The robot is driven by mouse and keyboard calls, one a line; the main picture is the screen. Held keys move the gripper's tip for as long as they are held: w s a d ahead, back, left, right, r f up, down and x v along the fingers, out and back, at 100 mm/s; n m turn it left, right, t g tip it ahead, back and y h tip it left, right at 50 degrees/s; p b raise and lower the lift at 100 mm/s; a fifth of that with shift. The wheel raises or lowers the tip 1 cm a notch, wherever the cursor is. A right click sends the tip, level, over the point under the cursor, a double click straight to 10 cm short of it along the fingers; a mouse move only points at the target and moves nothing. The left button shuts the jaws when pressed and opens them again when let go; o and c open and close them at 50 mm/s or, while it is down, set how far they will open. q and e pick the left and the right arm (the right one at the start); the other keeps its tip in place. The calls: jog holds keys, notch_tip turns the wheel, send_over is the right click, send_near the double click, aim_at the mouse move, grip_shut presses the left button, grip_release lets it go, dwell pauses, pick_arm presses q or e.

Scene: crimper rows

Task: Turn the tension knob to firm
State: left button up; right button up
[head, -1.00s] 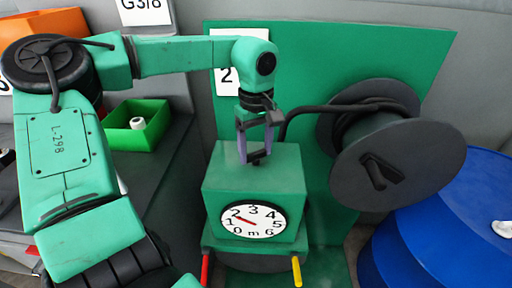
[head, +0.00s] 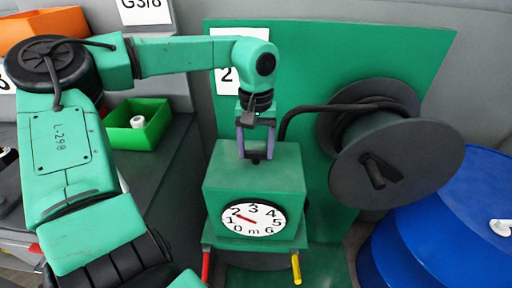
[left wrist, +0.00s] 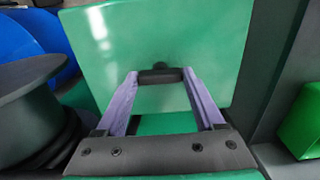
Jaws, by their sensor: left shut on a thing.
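The green crimper box (head: 280,180) stands in the middle of the head view, with a white dial (head: 252,219) on its front. The dial's red needle points up-left, close to the 2. The small black tension knob (head: 255,159) sits on top of the box. My left gripper (head: 256,154) reaches down from above and is shut on the knob, one purple finger on each side. In the left wrist view the dark knob (left wrist: 160,74) lies between the fingertips, above the green box top (left wrist: 200,35). No firm mark can be read. My right gripper is not in view.
A dark cable reel (head: 400,160) with a crank stands close to the right of the box. A blue drum (head: 440,240) is at the far right. A green bin (head: 155,125) sits at the left. A red and a yellow handle (head: 296,268) stick out below the box.

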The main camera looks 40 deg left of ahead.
aim_at(256, 152)
pick_arm(q)
jog(key=shift+w+r, duration=0.15)
jog(key=o, duration=1.3)
jog(key=shift+c, duration=0.2)
jog(key=shift+o, duration=0.6)
notch_tip(256, 152, up, 14)
jog(key=shift+r+b, duration=0.25)
jog(key=shift+b, duration=0.15)
jog(key=shift+f, duration=0.1)
